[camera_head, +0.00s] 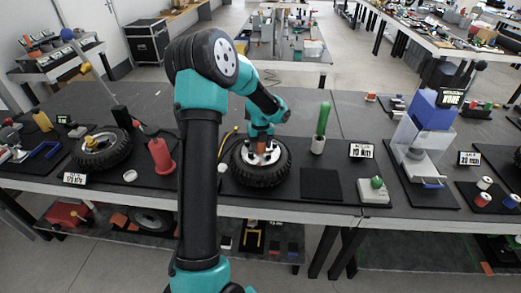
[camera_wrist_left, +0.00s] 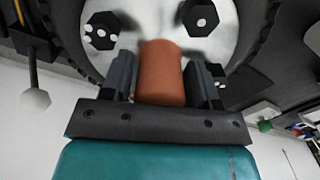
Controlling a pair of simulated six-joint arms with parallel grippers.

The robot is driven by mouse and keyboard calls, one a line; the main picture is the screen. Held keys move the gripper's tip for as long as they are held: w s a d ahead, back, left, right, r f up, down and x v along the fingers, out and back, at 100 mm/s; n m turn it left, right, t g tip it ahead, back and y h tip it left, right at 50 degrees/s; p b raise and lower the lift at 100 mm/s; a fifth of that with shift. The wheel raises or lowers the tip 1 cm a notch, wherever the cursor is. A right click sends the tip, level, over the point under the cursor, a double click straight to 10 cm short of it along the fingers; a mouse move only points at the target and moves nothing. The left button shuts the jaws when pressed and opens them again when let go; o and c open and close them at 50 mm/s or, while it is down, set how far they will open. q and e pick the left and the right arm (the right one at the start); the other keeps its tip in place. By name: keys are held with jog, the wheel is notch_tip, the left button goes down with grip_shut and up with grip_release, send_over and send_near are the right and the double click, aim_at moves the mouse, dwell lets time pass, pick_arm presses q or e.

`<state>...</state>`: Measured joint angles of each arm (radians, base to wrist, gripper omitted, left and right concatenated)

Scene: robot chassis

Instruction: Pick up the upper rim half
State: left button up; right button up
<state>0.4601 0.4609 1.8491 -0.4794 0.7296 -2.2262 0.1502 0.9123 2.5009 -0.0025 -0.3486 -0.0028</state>
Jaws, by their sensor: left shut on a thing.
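A black tyre (camera_head: 262,179) lies flat on the front of the dark table, below my left arm. The pale metal upper rim half (camera_wrist_left: 225,45) sits inside the tyre and carries black hex nuts. An orange-brown post (camera_wrist_left: 159,72) stands at its middle. My left gripper (camera_head: 262,152) points down over the tyre's centre. In the left wrist view, its two dark jaws (camera_wrist_left: 160,82) are shut on the post, one on each side. I cannot tell whether the rim half is lifted. Part of the rim is hidden by the gripper. My right gripper is not in view.
A second tyre (camera_head: 102,149) and a red cone-shaped tool (camera_head: 161,158) are to the left. A green-handled tool in a white cup (camera_head: 318,145), a black square pad (camera_head: 321,185) and a blue-topped press (camera_head: 424,138) are to the right. A green-button box (camera_head: 374,191) stands near the front edge.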

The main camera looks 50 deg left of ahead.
pick_arm(q)
jog(key=shift+c, duration=1.2)
jog(key=shift+r, duration=0.15)
jog(key=shift+r, duration=1.45)
jog(key=shift+s+d+r, duration=0.15)
jog(key=shift+d+r, duration=0.05)
jog(key=shift+r, duration=0.05)
jog(key=s+d+r, duration=0.1)
jog(key=s+d, duration=0.9)
jog(key=d, duration=0.1)
jog(key=shift+s+d+r, duration=0.15)
jog(key=shift+d, duration=0.15)
